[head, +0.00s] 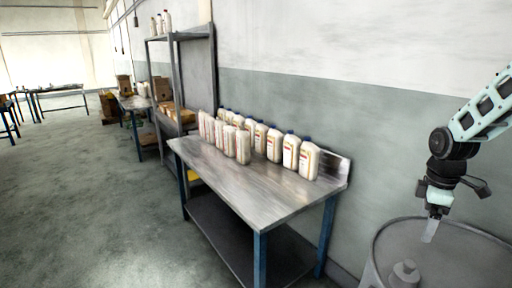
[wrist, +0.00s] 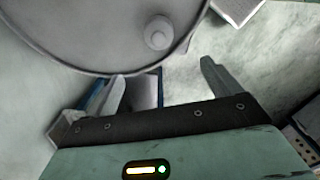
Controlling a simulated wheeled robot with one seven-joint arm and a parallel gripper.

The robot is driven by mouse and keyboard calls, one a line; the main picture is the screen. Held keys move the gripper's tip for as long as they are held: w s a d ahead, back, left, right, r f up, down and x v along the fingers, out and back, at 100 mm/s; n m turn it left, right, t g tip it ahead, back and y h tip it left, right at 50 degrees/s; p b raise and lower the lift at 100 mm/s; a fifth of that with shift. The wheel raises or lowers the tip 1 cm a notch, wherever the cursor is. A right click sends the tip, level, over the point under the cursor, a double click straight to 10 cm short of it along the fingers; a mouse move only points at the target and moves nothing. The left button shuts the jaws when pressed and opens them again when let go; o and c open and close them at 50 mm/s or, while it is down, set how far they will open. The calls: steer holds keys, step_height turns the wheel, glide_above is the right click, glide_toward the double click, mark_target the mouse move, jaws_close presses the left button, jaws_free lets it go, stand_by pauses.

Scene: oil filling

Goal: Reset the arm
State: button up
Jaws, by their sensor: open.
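My gripper (head: 430,228) is at the right of the head view, pointing down beside and above the grey drum (head: 455,255). In the wrist view my gripper (wrist: 165,82) has its two fingers spread wide apart, with nothing between them. The drum's round top (wrist: 105,40) fills the upper left of the wrist view. A small cap or spout (wrist: 158,33) stands up from the drum's top; it also shows in the head view (head: 405,272). My gripper is apart from the cap.
A metal table (head: 255,195) with blue legs stands at the middle, bearing several white bottles (head: 274,145) in rows. A tall shelf (head: 180,90) stands behind it, against the wall. Another table (head: 133,102) is farther back. The floor (head: 80,190) at the left is clear.

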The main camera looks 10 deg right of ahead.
steer(key=s+a+r+b, duration=0.1)
steer(key=a+r, duration=0.1)
steer(key=a, duration=2.3)
steer(key=s+a+r+m+b, duration=0.1)
steer(key=s+a, duration=1.4)
steer(key=s, duration=0.1)
steer(key=shift+a+y+b, duration=0.2)
steer(key=shift+y+b, duration=0.1)
steer(key=shift+b, duration=0.05)
steer(key=shift+r, duration=0.1)
